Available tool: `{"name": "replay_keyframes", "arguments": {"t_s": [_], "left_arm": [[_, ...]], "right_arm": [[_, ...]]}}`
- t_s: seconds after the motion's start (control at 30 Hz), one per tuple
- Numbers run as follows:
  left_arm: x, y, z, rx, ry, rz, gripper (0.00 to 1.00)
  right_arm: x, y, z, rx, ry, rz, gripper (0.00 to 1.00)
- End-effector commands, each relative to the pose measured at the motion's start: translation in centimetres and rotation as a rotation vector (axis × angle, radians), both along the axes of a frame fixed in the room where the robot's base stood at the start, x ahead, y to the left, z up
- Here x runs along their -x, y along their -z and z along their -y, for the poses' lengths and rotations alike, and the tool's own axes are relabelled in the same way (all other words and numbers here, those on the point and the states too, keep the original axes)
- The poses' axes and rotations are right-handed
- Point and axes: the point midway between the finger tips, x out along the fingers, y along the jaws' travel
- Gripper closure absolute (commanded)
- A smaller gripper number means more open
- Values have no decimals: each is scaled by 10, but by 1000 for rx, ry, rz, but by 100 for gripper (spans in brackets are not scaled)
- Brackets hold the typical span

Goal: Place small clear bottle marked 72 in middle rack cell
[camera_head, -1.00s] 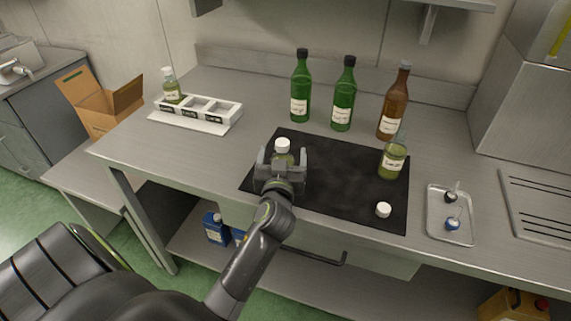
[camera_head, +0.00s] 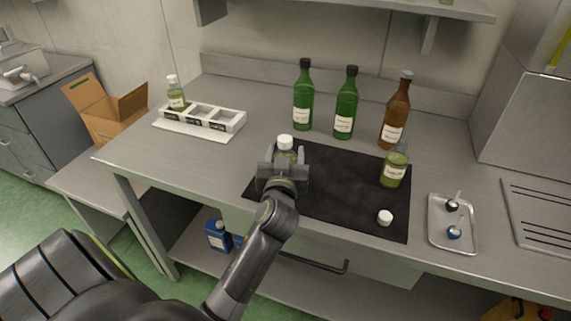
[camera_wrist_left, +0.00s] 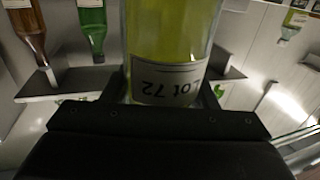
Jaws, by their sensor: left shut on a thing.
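My left gripper (camera_head: 283,172) is shut on a small clear bottle (camera_head: 285,154) with a white cap, over the left part of the black mat. In the left wrist view the bottle (camera_wrist_left: 168,45) fills the jaws, with yellow-green liquid and a label reading "Lot 72" upside down. The white rack (camera_head: 226,124) stands at the back left of the bench, with its row of cells. A capped bottle (camera_head: 176,100) stands in its left cell; the middle and right cells look empty. My right gripper is not in view.
Two green bottles (camera_head: 303,100) (camera_head: 345,108) and a brown bottle (camera_head: 396,115) stand behind the black mat (camera_head: 340,185). An uncapped bottle (camera_head: 394,168) and a white cap (camera_head: 385,217) are on its right side. A metal tray (camera_head: 438,236) lies further right. Bench between rack and mat is clear.

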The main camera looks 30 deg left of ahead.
Motion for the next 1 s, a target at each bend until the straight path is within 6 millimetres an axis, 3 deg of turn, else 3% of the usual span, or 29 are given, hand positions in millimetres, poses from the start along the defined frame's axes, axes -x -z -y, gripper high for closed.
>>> {"name": "replay_keyframes", "arguments": {"t_s": [0.03,0.23,0.4,0.57,0.67,1.0], "left_arm": [[-1,-16,0,-3,1,11,81],[-1,-53,0,-3,3,10,81],[0,-68,0,-3,2,6,81],[0,-70,3,-2,10,4,81],[0,-71,16,3,54,5,81],[11,-95,96,3,350,10,81]], "right_arm": [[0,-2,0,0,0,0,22],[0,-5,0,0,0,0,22],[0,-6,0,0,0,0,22],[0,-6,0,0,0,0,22],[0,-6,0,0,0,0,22],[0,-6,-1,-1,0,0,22]]}}
